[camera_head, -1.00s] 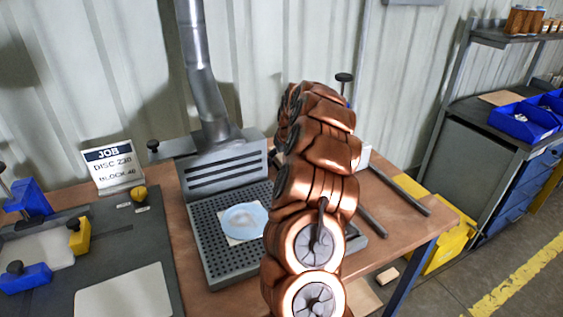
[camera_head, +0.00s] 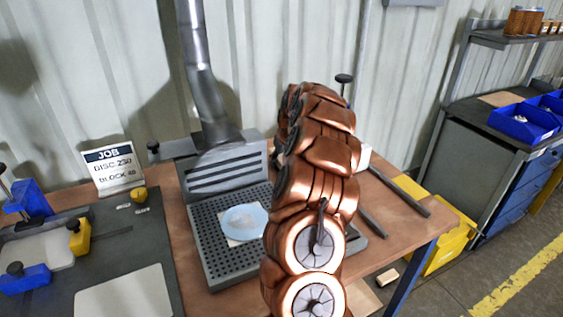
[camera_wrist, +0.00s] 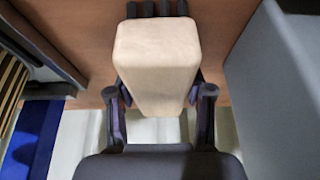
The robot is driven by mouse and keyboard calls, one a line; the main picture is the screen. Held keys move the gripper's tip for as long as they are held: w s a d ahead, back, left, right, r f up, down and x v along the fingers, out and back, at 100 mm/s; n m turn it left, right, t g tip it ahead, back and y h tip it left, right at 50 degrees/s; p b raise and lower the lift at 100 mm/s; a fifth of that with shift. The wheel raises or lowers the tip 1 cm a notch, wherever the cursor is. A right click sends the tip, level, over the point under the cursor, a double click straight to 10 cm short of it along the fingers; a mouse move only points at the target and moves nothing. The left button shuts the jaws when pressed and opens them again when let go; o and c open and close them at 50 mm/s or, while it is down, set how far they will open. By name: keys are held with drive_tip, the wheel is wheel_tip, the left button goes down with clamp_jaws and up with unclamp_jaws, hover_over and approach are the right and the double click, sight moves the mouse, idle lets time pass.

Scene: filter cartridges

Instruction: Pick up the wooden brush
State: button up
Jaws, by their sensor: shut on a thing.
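The wooden brush (camera_wrist: 157,62) fills the middle of the wrist view. It has a pale wooden block body, with several dark strips showing at its top edge. My gripper (camera_wrist: 158,96) has one finger on each side of the brush and is shut on it. In the head view my copper-coloured arm hides the gripper and the brush. I cannot tell from these views whether the brush touches the surface behind it.
A wooden bench (camera_head: 405,238) carries a perforated grey tray (camera_head: 213,262) with a pale blue disc (camera_head: 244,222). Dark rods (camera_head: 400,190) lie to the arm's right. A job sign (camera_head: 109,168) stands left. Yellow bins (camera_head: 447,246) sit beyond the bench's right edge.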

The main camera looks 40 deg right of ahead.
drive_tip(key=shift+r, duration=0.15)
drive_tip(key=shift+r+p, duration=0.25)
drive_tip(key=shift+p, duration=0.25)
drive_tip(key=shift+r+b, duration=0.3)
wheel_tip(320, 180, up, 9)
drive_tip(key=shift+r+b, duration=0.1)
drive_tip(key=shift+b, duration=0.85)
